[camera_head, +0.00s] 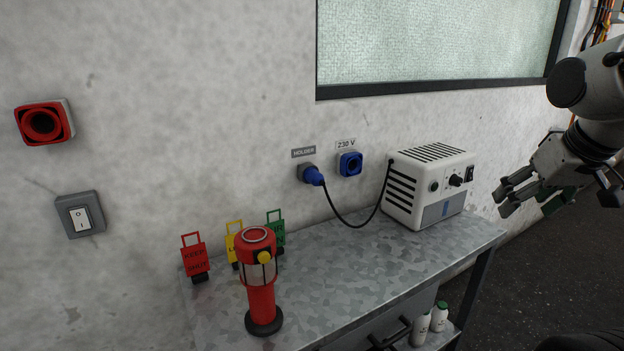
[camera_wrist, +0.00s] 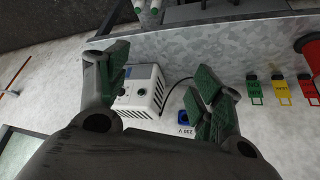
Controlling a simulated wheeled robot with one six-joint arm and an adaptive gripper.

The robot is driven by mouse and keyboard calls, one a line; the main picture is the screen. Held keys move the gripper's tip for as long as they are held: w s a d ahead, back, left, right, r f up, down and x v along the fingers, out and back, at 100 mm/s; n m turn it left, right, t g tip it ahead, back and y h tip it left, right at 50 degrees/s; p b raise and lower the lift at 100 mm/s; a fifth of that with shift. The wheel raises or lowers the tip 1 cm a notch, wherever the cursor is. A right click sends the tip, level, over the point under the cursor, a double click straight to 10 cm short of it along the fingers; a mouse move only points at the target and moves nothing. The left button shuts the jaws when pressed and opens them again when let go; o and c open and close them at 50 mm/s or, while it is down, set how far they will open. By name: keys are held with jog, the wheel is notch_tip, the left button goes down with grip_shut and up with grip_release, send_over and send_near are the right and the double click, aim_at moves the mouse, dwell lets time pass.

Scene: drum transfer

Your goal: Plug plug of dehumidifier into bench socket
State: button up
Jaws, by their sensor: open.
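The dehumidifier (camera_head: 430,187) is a white box with dark vents standing at the right end of the bench. Its black cable runs left to the blue plug (camera_head: 313,176), which sits in the wall fitting labelled HOLDER. The blue bench socket (camera_head: 350,164), labelled 230 V, is just right of the plug and is empty. My gripper (camera_head: 506,197) is open and empty, right of the dehumidifier and apart from it. In the wrist view my open fingers (camera_wrist: 160,92) frame the dehumidifier (camera_wrist: 143,88), and the socket (camera_wrist: 183,118) is partly behind a finger. The plug is hidden there.
A red lamp-like device (camera_head: 261,285) stands at the bench front. Red, yellow and green tags (camera_head: 195,258) stand behind it. The bench top (camera_head: 350,270) is clear in the middle.

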jog(key=w+a+f+n+t+y, duration=0.2)
jog(key=w+a+f+t, duration=0.1)
jog(key=w+a, duration=0.75)
jog(key=w+a+f+n+t+y, duration=0.1)
jog(key=w+a+f+t+y, duration=0.1)
jog(key=w+a, duration=0.8)
jog(key=n+t+y, duration=0.3)
jog(key=t+y, duration=0.1)
jog(key=y, duration=0.2)
send_near(316, 179)
jog(key=w, duration=0.1)
jog(key=w+f, duration=0.1)
jog(key=w, duration=0.1)
jog(key=shift+w+a, duration=0.25)
jog(key=shift+s+a, duration=0.1)
jog(key=shift+a, duration=0.1)
jog(key=shift+x, duration=4.5)
jog(key=shift+d+f, duration=0.1)
